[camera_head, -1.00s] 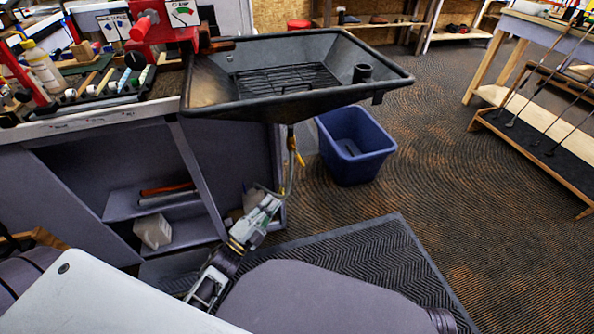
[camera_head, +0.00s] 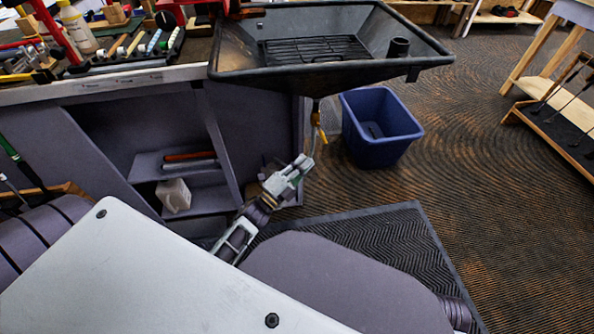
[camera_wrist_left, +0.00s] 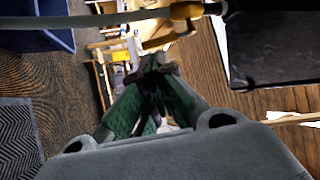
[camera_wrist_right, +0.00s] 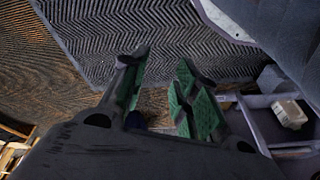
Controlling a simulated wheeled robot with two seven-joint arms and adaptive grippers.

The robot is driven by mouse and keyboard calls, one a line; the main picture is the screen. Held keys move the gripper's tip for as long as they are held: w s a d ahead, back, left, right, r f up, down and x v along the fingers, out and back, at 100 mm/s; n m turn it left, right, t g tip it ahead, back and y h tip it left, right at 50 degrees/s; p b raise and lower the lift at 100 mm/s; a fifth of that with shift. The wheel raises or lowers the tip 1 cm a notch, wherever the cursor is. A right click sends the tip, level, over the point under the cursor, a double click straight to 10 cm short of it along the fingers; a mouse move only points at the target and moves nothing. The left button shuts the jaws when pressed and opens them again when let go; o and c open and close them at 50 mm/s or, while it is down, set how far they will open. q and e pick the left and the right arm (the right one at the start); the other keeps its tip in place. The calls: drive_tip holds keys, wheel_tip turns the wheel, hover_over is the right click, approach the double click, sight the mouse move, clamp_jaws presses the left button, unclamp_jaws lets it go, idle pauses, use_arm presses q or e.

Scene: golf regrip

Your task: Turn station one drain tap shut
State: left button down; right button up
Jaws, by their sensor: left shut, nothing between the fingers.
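The yellow drain tap (camera_head: 317,122) hangs on the outlet under the black basin (camera_head: 235,78). A thin grey tube runs down from it. My left gripper (camera_head: 306,162) is shut and empty, just below the tap and beside the tube. In the left wrist view, the tap (camera_wrist_left: 185,11) and its yellow lever (camera_wrist_left: 160,42) lie just beyond the closed fingertips (camera_wrist_left: 155,64). Whether the fingers touch the lever I cannot tell. My right gripper (camera_wrist_right: 160,65) is open and empty in its wrist view, with green pads apart; it is not in the head view.
A blue bin (camera_head: 380,140) stands on the floor right of the tap. The grey cabinet (camera_head: 255,125) with an open shelf is to the left. A black ribbed mat (camera_head: 380,240) lies in front.

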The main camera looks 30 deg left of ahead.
sight(322, 135)
use_arm(q)
drive_tip(key=b+x, duration=0.1)
drive_tip(key=x, duration=0.6)
drive_tip(key=shift+w, duration=0.3)
use_arm(e)
drive_tip(key=shift+s+a+r, duration=0.1)
drive_tip(key=shift+a+r, duration=0.05)
drive_tip(key=shift+r, duration=0.7)
use_arm(q)
drive_tip(key=shift+r, duration=0.15)
use_arm(e)
drive_tip(key=shift+f, duration=0.1)
use_arm(q)
drive_tip(key=shift+d+b, duration=0.1)
drive_tip(key=shift+b, duration=0.2)
drive_tip(key=shift+n+t, duration=0.3)
drive_tip(key=shift+t, duration=0.1)
use_arm(e)
drive_tip(key=shift+d+r+t, duration=0.35)
drive_tip(key=shift+r+t, duration=0.05)
drive_tip(key=shift+r, duration=0.3)
use_arm(q)
drive_tip(key=shift+w+d+b, duration=0.1)
drive_tip(key=shift+d+b, duration=0.05)
drive_tip(key=shift+b, duration=0.3)
use_arm(e)
drive_tip(key=shift+d+r, duration=0.2)
